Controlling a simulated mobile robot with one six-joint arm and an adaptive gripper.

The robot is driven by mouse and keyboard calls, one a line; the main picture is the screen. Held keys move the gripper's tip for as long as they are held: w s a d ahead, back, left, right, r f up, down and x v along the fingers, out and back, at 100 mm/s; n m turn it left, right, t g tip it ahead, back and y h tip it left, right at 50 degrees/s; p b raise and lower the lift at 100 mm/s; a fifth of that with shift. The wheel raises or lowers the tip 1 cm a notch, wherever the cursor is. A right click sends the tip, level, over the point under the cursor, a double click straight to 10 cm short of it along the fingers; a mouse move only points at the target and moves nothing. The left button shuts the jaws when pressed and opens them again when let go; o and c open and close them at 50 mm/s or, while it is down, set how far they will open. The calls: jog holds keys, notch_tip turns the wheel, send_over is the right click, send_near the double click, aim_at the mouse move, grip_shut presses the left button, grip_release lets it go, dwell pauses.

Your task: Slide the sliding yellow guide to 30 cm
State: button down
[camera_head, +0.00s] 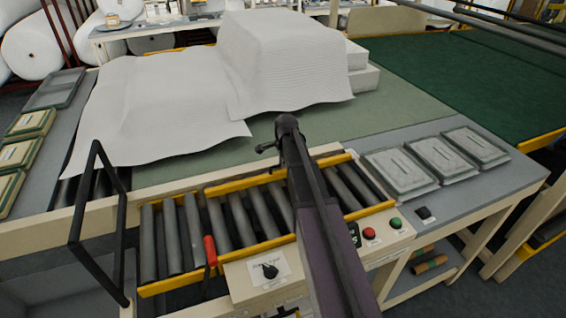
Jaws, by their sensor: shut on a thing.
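The sliding yellow guide (243,184) is a yellow bar lying across the dark rollers, along their far side. Its middle is hidden behind my arm. My gripper (268,148) is at the far end of my dark arm, over the guide's middle stretch. It is shut on the guide, but its fingertips and the contact are mostly hidden by my arm. A second yellow rail (180,283) runs along the near edge of the rollers. I cannot read any scale or 30 cm mark.
White wadding sheets (165,110) cover the green table (375,125) behind. A red-handled lever (210,250) and black frame (80,215) stand left. A knob panel (268,272) and buttons (369,233) are in front. Grey trays (400,172) lie right.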

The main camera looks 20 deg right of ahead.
jog(key=w, duration=0.4)
jog(key=shift+s, duration=0.1)
jog(key=c, duration=0.7)
grip_release()
